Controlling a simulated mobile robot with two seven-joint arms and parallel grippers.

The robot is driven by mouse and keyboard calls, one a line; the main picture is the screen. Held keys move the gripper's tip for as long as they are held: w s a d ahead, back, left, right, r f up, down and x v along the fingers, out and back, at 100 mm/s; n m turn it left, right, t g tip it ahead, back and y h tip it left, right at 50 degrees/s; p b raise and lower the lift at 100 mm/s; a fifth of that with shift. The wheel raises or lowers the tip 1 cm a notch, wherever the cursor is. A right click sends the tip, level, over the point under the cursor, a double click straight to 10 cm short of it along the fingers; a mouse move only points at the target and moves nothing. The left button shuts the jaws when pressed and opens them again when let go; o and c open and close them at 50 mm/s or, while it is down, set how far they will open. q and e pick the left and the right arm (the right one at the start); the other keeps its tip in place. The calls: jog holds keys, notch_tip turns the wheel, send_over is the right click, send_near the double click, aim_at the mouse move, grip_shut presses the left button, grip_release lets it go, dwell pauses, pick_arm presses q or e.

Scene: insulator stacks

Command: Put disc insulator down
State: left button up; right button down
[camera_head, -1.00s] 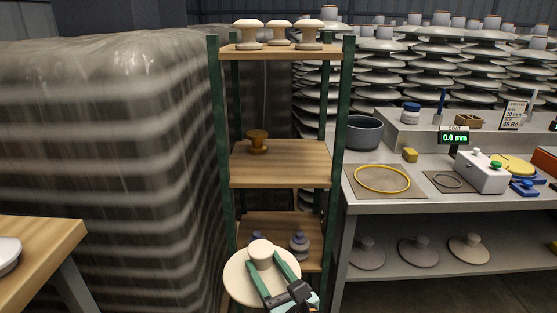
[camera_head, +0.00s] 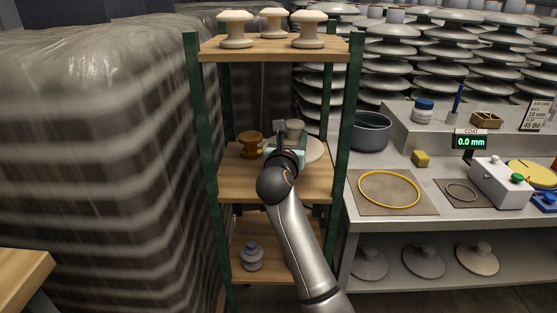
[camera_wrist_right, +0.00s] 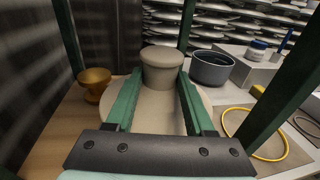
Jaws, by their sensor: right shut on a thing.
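The cream disc insulator (camera_head: 315,150) is at the middle shelf (camera_head: 262,187) of the green-posted rack, partly hidden behind my right gripper (camera_head: 289,140). In the right wrist view, the disc insulator (camera_wrist_right: 163,68) has its round cap up between the two green fingers of my right gripper (camera_wrist_right: 158,100), which is shut on it. The wide disc spreads below the fingers. I cannot tell whether the disc touches the shelf. My left gripper is not in view.
A brown spool-shaped insulator (camera_head: 251,144) stands left of the disc on the same shelf; it also shows in the right wrist view (camera_wrist_right: 95,84). Green rack posts (camera_head: 345,120) flank the shelf. Cream insulators (camera_head: 236,30) fill the top shelf. A dark bowl (camera_head: 370,131) stands on the bench at right.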

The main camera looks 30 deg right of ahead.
jog(key=shift+w+d+r, duration=0.35)
jog(key=shift+w+r, duration=0.25)
jog(key=shift+w, duration=0.15)
jog(key=shift+w+f+b, duration=0.1)
jog(key=shift+f+b, duration=1.05)
jog(key=shift+f, duration=3.65)
jog(key=shift+f, duration=0.1)
jog(key=c, duration=0.7)
grip_release()
jog(key=shift+f, duration=0.3)
jog(key=o, duration=0.4)
jog(key=shift+o, duration=0.2)
jog(key=shift+r, duration=0.15)
